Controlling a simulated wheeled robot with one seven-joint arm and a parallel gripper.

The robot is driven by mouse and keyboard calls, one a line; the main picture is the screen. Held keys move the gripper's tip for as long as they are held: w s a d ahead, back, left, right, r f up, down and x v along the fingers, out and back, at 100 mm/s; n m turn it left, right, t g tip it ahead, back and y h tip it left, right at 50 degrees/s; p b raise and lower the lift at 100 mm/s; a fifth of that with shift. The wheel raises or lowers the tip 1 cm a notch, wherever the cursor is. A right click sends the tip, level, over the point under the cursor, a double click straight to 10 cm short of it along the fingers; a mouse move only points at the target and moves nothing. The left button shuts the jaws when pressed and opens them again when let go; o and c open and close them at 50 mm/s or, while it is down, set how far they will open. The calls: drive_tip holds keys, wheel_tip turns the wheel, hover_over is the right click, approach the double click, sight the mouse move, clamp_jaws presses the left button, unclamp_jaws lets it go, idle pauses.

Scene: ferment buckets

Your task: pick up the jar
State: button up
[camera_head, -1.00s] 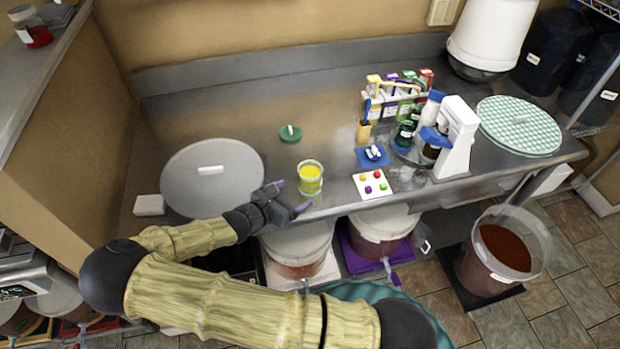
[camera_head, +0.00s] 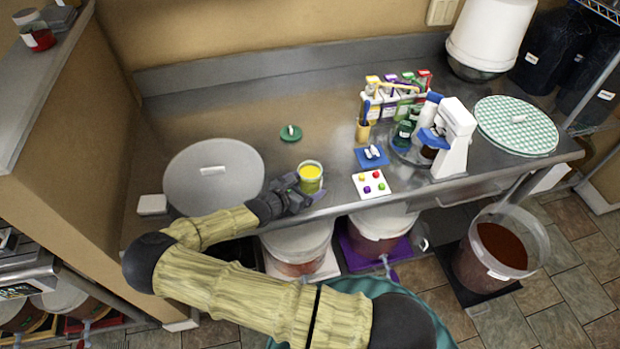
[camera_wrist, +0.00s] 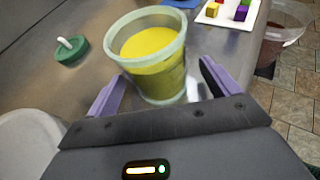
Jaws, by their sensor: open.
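The jar (camera_head: 311,174) is a clear, open-topped vessel with yellow contents, upright on the metal counter near its front edge. In the wrist view the jar (camera_wrist: 152,55) stands between and just ahead of the two purple fingers, its rim a pale green. My gripper (camera_head: 302,188) reaches in low from the left at the counter's front edge. In the wrist view my gripper (camera_wrist: 158,88) is open, with one finger on each side of the jar. A gap shows on the right side; contact on the left cannot be told.
A green lid (camera_head: 291,133) with a white handle lies behind the jar. A large grey lid (camera_head: 213,176) lies left. A white tile with colored cubes (camera_head: 371,184), a blue mat (camera_head: 371,157) and a white stand device (camera_head: 456,140) are right. Buckets (camera_head: 298,247) sit below the counter.

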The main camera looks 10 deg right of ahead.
drive_tip(key=shift+p+x, duration=0.3)
drive_tip(key=shift+x, duration=1.2)
drive_tip(key=shift+w, duration=0.1)
drive_tip(key=c, duration=1.3)
drive_tip(key=shift+r, duration=0.2)
drive_tip(key=shift+c, duration=0.2)
wheel_tip(320, 180, up, 18)
drive_tip(key=b, duration=0.2)
drive_tip(key=shift+b, duration=0.4)
drive_tip(key=shift+f, duration=0.15)
